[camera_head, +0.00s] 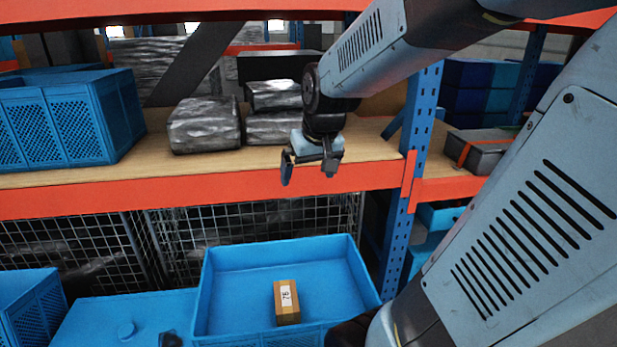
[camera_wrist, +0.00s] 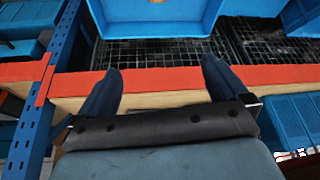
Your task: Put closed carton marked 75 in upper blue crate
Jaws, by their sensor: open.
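The closed brown carton (camera_head: 288,302) stands inside a wide, open blue bin (camera_head: 232,257) below the shelf in the head view. Its white label carries a two-digit number that is turned and hard to read. The upper blue crate (camera_head: 60,108) has perforated sides and stands on the shelf at left; it seems to show at the right edge of the wrist view (camera_wrist: 287,117). My gripper (camera_head: 308,172) is open and empty at the shelf's front edge, above the bin and apart from the carton. Its two fingers (camera_wrist: 162,68) also show in the wrist view, where the carton is not visible.
The wooden shelf (camera_head: 376,147) has an orange front beam (camera_head: 230,194) and a blue upright (camera_head: 418,130) at right. Wrapped grey bundles (camera_head: 204,126) sit behind my gripper. Another blue crate (camera_head: 28,305) stands low at left. Wire mesh (camera_head: 265,225) backs the bin.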

